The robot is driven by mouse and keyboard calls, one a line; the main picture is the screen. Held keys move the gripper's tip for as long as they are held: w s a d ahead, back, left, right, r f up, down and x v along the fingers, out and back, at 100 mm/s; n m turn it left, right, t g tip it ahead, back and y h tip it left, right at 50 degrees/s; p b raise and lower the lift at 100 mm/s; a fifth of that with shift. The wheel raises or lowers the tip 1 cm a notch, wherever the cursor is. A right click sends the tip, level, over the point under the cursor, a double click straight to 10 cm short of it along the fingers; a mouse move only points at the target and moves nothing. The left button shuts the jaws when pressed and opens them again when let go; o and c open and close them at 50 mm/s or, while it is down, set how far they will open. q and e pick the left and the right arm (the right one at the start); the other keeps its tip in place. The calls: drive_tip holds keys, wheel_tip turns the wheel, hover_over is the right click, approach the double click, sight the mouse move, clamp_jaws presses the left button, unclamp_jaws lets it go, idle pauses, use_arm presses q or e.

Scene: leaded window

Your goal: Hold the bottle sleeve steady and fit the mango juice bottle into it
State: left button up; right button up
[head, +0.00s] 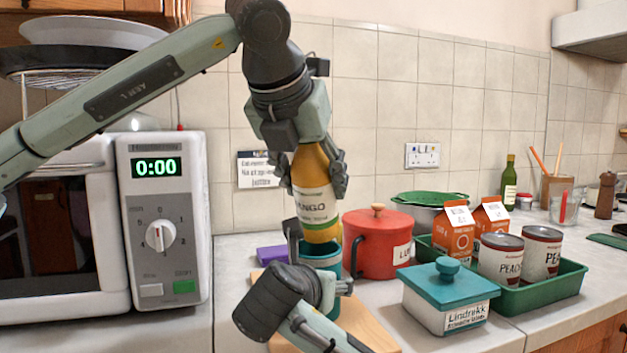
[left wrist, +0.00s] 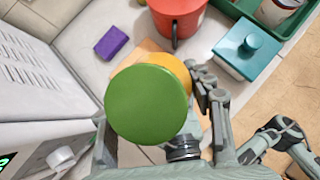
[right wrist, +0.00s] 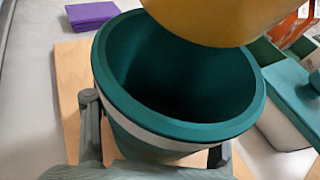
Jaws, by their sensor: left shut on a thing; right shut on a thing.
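The mango juice bottle (head: 319,222), yellow with a pale label, is upright in my left gripper (head: 312,178), which is shut around its upper part. Its green cap (left wrist: 146,104) fills the middle of the left wrist view. The teal bottle sleeve (head: 321,258) is below it, held by my right gripper (head: 322,268), whose fingers are on either side. In the right wrist view the sleeve (right wrist: 180,125) is open and empty. The bottle's base (right wrist: 215,18) is over the far part of its rim; whether they touch is unclear.
A wooden board (head: 375,325) lies beneath the sleeve, with a purple block (head: 271,254) behind. A red pot (head: 375,250) and a teal-lidded box (head: 447,300) stand to the right, near a green tray (head: 540,297) of cans and cartons. A microwave (head: 160,230) stands left.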

use_arm(q)
drive_tip(key=shift+f, duration=0.5)
drive_tip(key=o, duration=1.5)
drive_tip(key=shift+r, duration=0.15)
drive_tip(key=v, duration=1.2)
drive_tip(key=shift+r, duration=0.4)
